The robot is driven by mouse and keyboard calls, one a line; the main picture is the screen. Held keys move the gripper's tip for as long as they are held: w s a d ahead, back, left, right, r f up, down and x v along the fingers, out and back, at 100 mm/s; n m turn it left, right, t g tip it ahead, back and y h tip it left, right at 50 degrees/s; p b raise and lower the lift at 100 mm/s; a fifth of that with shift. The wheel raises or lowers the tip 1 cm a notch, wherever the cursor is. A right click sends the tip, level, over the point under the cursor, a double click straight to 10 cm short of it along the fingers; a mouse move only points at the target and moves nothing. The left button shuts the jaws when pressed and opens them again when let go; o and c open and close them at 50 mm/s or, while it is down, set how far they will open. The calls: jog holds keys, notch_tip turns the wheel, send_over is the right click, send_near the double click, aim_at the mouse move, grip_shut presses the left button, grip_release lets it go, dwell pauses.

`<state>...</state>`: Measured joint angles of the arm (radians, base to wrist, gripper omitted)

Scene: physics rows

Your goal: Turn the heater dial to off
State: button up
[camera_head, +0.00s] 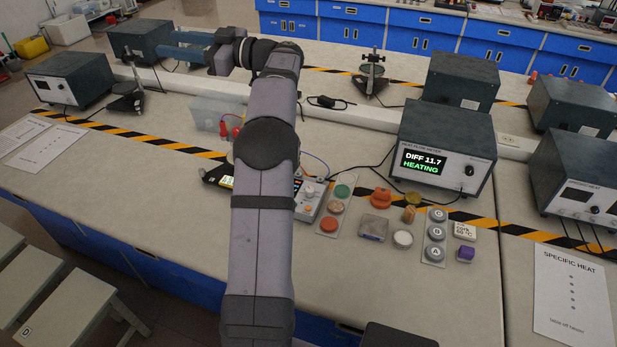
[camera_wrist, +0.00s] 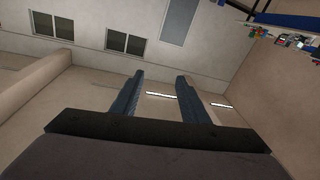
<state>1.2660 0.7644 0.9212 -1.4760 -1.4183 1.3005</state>
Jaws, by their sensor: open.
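A grey control box (camera_head: 306,209) sits on the bench just right of my arm, which hides part of it. A pale knob (camera_head: 309,191) shows on its top; I cannot read its setting or tell if it is the heater dial. The heat flow meter (camera_head: 447,150) behind it reads "DIFF 11.7" and "HEATING" and has a dark knob (camera_head: 469,170). My gripper (camera_head: 160,44) is raised at the upper left, far from both knobs. Its two blue fingers are apart and empty, and they also show in the wrist view (camera_wrist: 160,77) against wall and ceiling.
Cables run behind. The front bench (camera_head: 390,290) is mostly clear.

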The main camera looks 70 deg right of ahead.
jog(key=s+d+f+m+g+h, duration=0.1)
jog(key=s+d+m+h, duration=0.1)
jog(key=d+m+h, duration=0.9)
jog(key=s+d+f+m+g+h, duration=0.4)
jog(key=s+d+f+m+g, duration=0.15)
jog(key=f, duration=0.35)
jog(key=m+g+y, duration=0.7)
jog(key=g+y, duration=0.1)
jog(key=g, duration=0.5)
send_near(310, 189)
jog(key=shift+p+x, duration=1.3)
jog(key=shift+x, duration=2.8)
jog(key=shift+a, duration=0.1)
jog(key=shift+c, duration=0.6)
grip_shut()
